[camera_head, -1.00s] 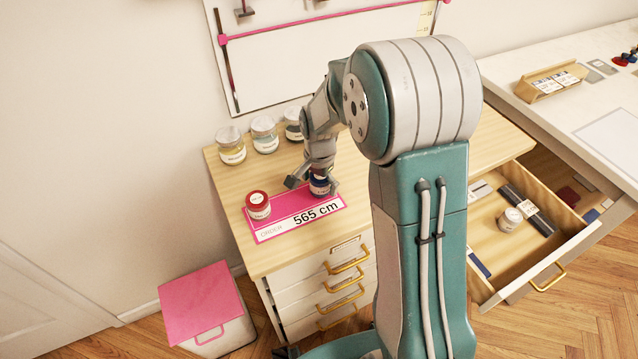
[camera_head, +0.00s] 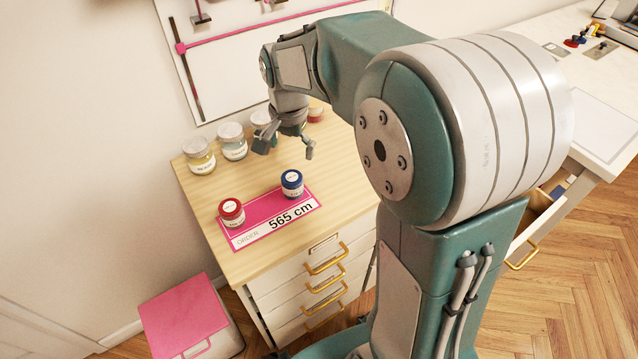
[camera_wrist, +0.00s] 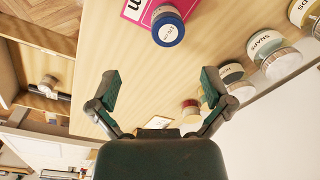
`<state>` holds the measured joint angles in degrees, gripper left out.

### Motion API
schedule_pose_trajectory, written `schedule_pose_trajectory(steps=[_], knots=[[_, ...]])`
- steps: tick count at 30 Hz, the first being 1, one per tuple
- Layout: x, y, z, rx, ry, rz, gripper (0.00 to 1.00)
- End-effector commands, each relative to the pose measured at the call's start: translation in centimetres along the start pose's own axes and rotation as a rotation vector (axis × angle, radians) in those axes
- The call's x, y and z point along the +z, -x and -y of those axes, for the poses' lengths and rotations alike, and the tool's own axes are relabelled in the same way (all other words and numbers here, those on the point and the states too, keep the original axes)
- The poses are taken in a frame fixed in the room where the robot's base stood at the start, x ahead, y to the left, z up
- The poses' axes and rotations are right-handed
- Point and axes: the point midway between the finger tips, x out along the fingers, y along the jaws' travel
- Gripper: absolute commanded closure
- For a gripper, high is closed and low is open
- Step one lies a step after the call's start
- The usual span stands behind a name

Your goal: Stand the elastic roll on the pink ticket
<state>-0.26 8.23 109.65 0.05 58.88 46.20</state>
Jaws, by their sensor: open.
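The pink ticket (camera_head: 290,203), printed "ORDER 565 cm", lies flat on the wooden cabinet top. A blue-rimmed roll (camera_head: 292,183) stands upright on its right part, and a red-rimmed roll (camera_head: 231,212) stands on its left part. The blue roll (camera_wrist: 168,28) and a corner of the ticket (camera_wrist: 136,8) also show in the wrist view. My gripper (camera_head: 286,150) is open and empty above the cabinet top, behind and apart from the blue roll. In the wrist view its open fingers (camera_wrist: 160,88) have nothing between them. I cannot read which roll is the elastic.
Labelled jars (camera_head: 200,157) line the back of the cabinet, with a red one (camera_head: 315,112) close behind my gripper. The open drawer (camera_head: 537,222) is mostly hidden by my arm. A pale roll (camera_wrist: 48,85) lies in it in the wrist view. A pink-lidded bin (camera_head: 183,312) stands below left.

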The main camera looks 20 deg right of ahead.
Motion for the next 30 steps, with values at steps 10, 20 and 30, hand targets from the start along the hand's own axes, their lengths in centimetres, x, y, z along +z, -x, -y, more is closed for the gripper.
schedule_pose_trajectory(steps=[10,20,30], knots=[[4.5,5.4,-4.8,-0.091,0.261,-0.115,0.0],[8.9,7.9,-9.5,-0.148,0.505,-0.242,0.0],[12.9,8.2,-13.7,-0.174,0.734,-0.381,0.0]])
